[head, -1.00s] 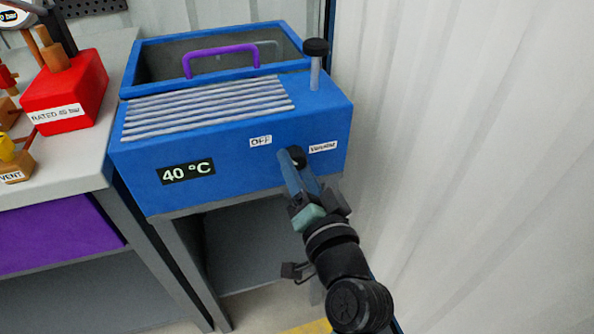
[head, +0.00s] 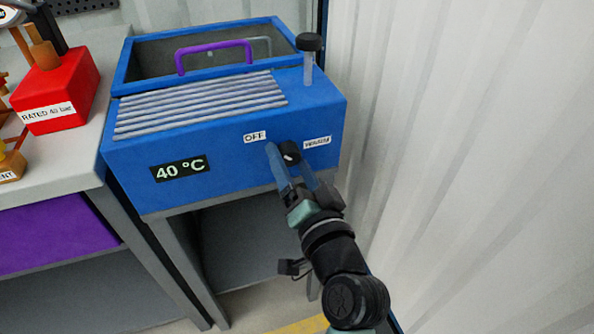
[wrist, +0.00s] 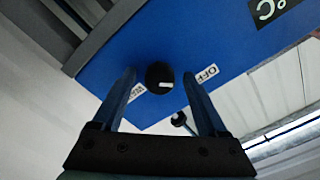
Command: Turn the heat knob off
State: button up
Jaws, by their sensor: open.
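The heat knob (head: 289,149) is a small black round knob with a white mark, on the front of a blue heater box (head: 230,165). It sits between an OFF label (head: 255,137) and a second label (head: 317,142) that is hard to read. My gripper (head: 285,157) is open, with one blue finger on each side of the knob. In the wrist view the knob (wrist: 159,75) lies between the two fingertips (wrist: 159,76), with a visible gap on both sides. The white mark is on its lower edge there. I cannot tell how deep the fingers reach around it.
The box shows a 40 °C display (head: 180,170). A corrugated wall (head: 450,150) stands close on the right. A workbench with a red block (head: 57,92) is on the left.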

jog(key=v, duration=1.3)
jog(key=w+a+r+n+t+h, duration=0.1)
jog(key=w+r+n+t, duration=0.15)
jog(key=r, duration=0.85)
jog(key=w+a+r+n+t+h, duration=0.1)
jog(key=w+a+r+n+t, duration=0.15)
jog(key=r, duration=0.95)
jog(key=s+r+t+h, duration=0.2)
jog(key=s+r+t, duration=0.1)
jog(key=r, duration=0.5)
jog(key=s+r+t+h, duration=0.1)
jog(key=s+r+t, duration=0.15)
jog(key=r, duration=0.65)
notch_tip(320, 180, up, 33)
jog(key=s+p, duration=0.1)
jog(key=p, duration=3.2)
jog(key=shift+a+h, duration=0.25)
jog(key=shift+h, duration=0.05)
jog(key=shift+s, duration=0.1)
